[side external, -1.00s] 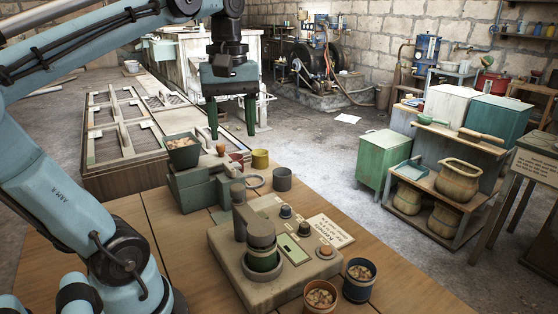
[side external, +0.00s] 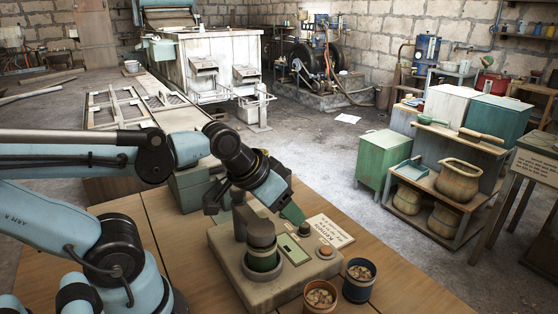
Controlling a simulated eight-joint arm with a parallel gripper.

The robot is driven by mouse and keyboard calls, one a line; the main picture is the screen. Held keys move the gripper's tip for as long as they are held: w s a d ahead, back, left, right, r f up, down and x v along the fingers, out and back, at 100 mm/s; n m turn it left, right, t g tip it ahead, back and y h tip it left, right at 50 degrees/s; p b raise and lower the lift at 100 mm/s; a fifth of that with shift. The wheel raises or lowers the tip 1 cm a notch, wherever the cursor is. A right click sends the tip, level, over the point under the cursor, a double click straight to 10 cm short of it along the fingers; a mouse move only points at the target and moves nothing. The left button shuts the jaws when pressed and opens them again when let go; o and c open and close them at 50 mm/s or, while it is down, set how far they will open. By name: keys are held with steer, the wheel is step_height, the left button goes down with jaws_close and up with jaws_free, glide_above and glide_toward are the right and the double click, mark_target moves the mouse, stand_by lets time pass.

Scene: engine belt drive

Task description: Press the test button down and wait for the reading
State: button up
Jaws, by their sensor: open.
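The tester (side external: 222,243) is a worn beige box on the wooden table, with a dark green cup on its left part. On its top are an orange button (side external: 325,252), a dark knob (side external: 304,229), a small green window (side external: 290,249) and a printed card (side external: 331,231). The orange button stands uncovered; I cannot read the labels. My gripper (side external: 291,213) is tilted over the back of the tester, with one green finger near the dark knob. The other finger is not clear. The gripper is open with nothing seen in it. I cannot tell whether the finger touches the tester.
An orange-brown pot (side external: 320,297) and a dark blue pot (side external: 359,281), both with pale pieces inside, stand in front of the tester. A grey-green machine (side external: 192,190) is behind my arm. A shelf unit with sacks (side external: 457,180) stands right, beyond open floor.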

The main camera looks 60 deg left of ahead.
steer(key=shift+d+f, duration=0.15)
steer(key=shift+f, duration=0.05)
